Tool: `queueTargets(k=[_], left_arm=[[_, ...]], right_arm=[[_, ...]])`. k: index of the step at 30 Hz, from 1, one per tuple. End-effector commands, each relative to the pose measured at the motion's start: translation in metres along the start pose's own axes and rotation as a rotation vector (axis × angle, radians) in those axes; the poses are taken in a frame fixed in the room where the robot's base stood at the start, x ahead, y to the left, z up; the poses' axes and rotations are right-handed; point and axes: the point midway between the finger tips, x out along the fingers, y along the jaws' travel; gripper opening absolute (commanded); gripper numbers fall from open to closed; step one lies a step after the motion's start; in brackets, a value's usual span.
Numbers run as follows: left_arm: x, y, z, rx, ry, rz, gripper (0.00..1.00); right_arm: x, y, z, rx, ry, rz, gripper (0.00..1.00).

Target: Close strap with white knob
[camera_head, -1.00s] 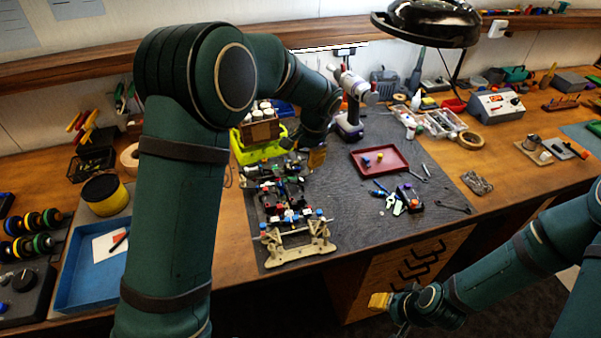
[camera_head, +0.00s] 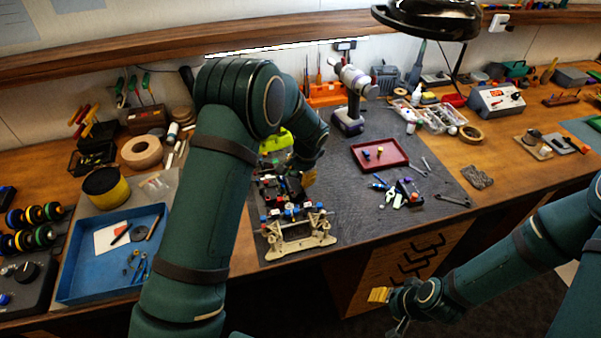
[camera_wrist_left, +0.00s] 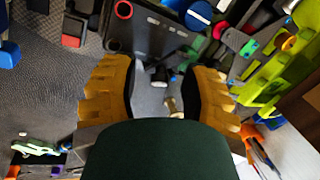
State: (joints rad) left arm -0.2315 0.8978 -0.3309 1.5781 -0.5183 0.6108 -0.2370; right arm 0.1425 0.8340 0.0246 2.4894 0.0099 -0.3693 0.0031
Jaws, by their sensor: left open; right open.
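The RC car chassis (camera_head: 297,241) stands on the grey mat, its pale frame end toward me and its dark middle partly behind my left arm. My left gripper (camera_head: 308,178) is over the chassis's far right side. In the left wrist view its yellow fingers (camera_wrist_left: 157,88) are apart, with nothing clamped between them. A black plate (camera_wrist_left: 145,30) of the chassis lies just beyond the fingertips. A small whitish knob-like part (camera_wrist_left: 160,73) shows between the fingers; I cannot tell whether it is on the strap. My right gripper (camera_head: 380,296) is open and empty, in front of the bench edge.
A yellow-green holder (camera_head: 276,141) stands behind the chassis, close to my left arm. A red tray (camera_head: 379,153) and small tools lie to the right. A blue tray (camera_head: 80,290) is at left. Bare mat lies right of the chassis.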

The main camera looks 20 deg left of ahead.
Motion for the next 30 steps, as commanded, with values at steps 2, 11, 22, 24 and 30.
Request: queueTargets(k=[2, 11, 22, 24, 30], left_arm=[[0.0, 0.0, 0.0, 0.0, 0.0, 0.0, 0.46], [0.0, 0.0, 0.0, 0.0, 0.0, 0.0, 0.0], [0.004, 0.0, 0.004, -0.02, 0.07, 0.027, 0.0], [0.004, 0.0, 0.004, -0.027, 0.097, 0.036, 0.0], [0.002, 0.0, 0.004, -0.029, 0.113, 0.04, 0.0]], right_arm=[[0.0, 0.0, 0.0, 0.0, 0.0, 0.0, 0.47], [0.0, 0.0, 0.0, 0.0, 0.0, 0.0, 0.47], [0.012, 0.004, 0.002, 0.0, 0.0, 0.002, 0.47], [0.015, 0.005, 0.002, 0.0, -0.001, 0.003, 0.47], [0.015, 0.005, 0.002, 0.0, 0.0, 0.003, 0.47]])
